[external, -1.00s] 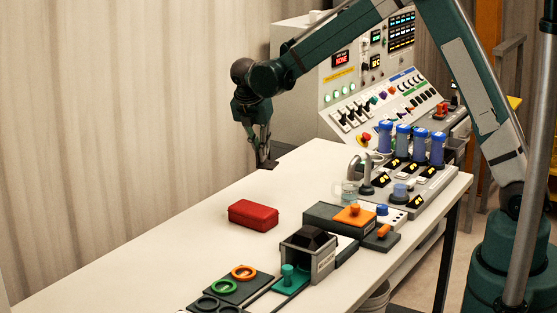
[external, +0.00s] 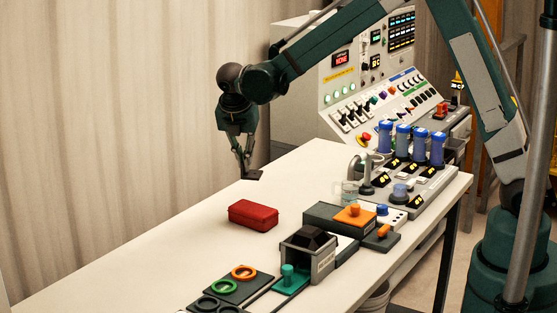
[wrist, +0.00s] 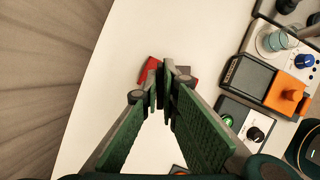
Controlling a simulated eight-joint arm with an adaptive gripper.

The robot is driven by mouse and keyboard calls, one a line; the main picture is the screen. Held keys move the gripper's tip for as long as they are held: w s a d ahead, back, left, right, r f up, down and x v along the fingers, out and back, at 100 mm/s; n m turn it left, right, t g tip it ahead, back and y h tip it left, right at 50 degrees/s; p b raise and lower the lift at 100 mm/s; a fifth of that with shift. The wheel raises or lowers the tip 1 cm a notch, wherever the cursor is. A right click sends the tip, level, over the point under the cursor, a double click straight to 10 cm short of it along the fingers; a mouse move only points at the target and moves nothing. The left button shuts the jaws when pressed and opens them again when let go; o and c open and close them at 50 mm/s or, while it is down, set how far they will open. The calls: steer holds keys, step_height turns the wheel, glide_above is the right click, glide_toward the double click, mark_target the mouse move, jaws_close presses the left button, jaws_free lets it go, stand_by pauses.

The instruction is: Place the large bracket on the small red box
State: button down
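The small red box (external: 253,215) lies closed on the white table, left of the middle; in the wrist view part of it (wrist: 149,69) shows behind my fingertips. My gripper (external: 247,174) is in the air above the far edge of the table, behind and slightly left of the box in the external view.
A dark block with an orange knob (external: 352,214), an open-fronted grey housing (external: 308,256) and a plate with green and orange rings (external: 235,285) stand right and front. Blue cylinders (external: 420,145) and a control panel are at the back right. The table left of the box is clear.

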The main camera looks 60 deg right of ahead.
mark_target(245, 179)
steer(key=shift+f, duration=0.1)
steer(key=shift+f, duration=3.05)
steer(key=shift+f, duration=1.85)
steer(key=shift+f, duration=0.2)
steer(key=c, duration=2.6)
jaws_free()
steer(key=shift+r, duration=0.25)
